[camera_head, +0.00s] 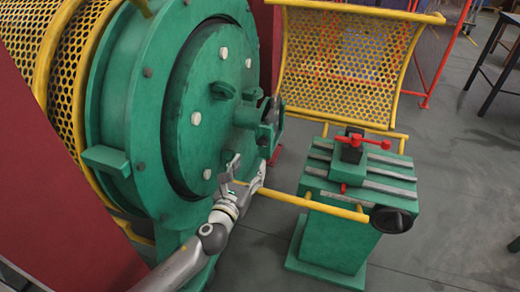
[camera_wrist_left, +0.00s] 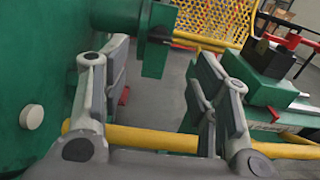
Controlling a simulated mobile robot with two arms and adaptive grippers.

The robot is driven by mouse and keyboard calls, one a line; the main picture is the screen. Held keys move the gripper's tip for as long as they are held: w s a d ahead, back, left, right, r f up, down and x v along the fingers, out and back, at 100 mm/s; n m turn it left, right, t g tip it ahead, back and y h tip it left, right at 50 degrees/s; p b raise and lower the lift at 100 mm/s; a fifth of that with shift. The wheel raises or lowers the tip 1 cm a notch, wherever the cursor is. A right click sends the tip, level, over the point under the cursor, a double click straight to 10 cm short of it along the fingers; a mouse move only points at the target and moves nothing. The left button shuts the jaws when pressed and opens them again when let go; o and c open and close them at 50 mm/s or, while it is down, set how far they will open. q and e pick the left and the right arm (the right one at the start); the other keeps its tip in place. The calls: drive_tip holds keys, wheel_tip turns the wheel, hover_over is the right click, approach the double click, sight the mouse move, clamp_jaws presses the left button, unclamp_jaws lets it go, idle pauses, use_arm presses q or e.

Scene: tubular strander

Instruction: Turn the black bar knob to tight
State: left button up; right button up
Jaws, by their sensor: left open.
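A dark bar-shaped part (camera_head: 268,109), which looks like the black bar knob, sits at the hub on the front of the green round drum plate (camera_head: 206,95). In the left wrist view a dark part (camera_wrist_left: 161,34) shows by the green bracket at the top; I cannot tell its turn angle. My left gripper (camera_head: 246,170) is below the hub, in front of the plate's lower right side. In the left wrist view the gripper (camera_wrist_left: 162,62) is open, with floor and the bracket seen between its fingers, and it is apart from the knob. My right gripper is not in view.
A green stand (camera_head: 345,225) with a red-handled clamp (camera_head: 362,141) is to the right. A yellow mesh guard (camera_head: 350,70) stands behind it.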

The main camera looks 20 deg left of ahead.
sight(261, 145)
use_arm(q)
drive_tip(key=w, duration=0.8)
drive_tip(key=shift+w+d+f+b, duration=0.1)
drive_tip(key=shift+w+d+b, duration=0.1)
drive_tip(key=shift+b, duration=0.2)
drive_tip(key=shift+w, duration=0.7)
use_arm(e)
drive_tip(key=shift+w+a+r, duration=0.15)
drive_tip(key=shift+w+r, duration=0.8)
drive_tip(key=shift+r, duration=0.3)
use_arm(q)
drive_tip(key=shift+c, duration=0.4)
drive_tip(key=c, duration=1)
